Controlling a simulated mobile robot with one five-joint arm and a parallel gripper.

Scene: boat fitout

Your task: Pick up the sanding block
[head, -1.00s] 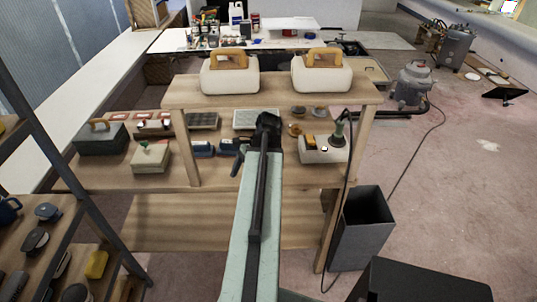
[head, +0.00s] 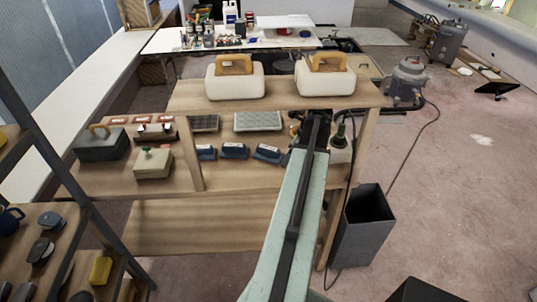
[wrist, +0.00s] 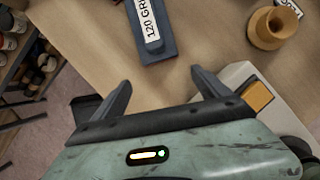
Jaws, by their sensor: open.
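A dark blue sanding block (wrist: 152,32) with a white label reading "120 GR…" lies on the wooden bench at the top of the wrist view, its far end cut off. My gripper (wrist: 160,82) is open and empty, its two fingers apart and short of the block. In the head view, three blue blocks stand in a row on the lower bench top: a left one (head: 206,153), a middle one (head: 234,151) and a right one (head: 268,154). My arm reaches just right of the right one; the gripper's fingertips are hard to make out there.
An orange-brown turned piece (wrist: 270,30) and a pale box with an orange patch (wrist: 240,84) are close right of my gripper. An upper shelf (head: 285,103) with two white cases stands above the bench. A dark bin (head: 362,230) stands right of it.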

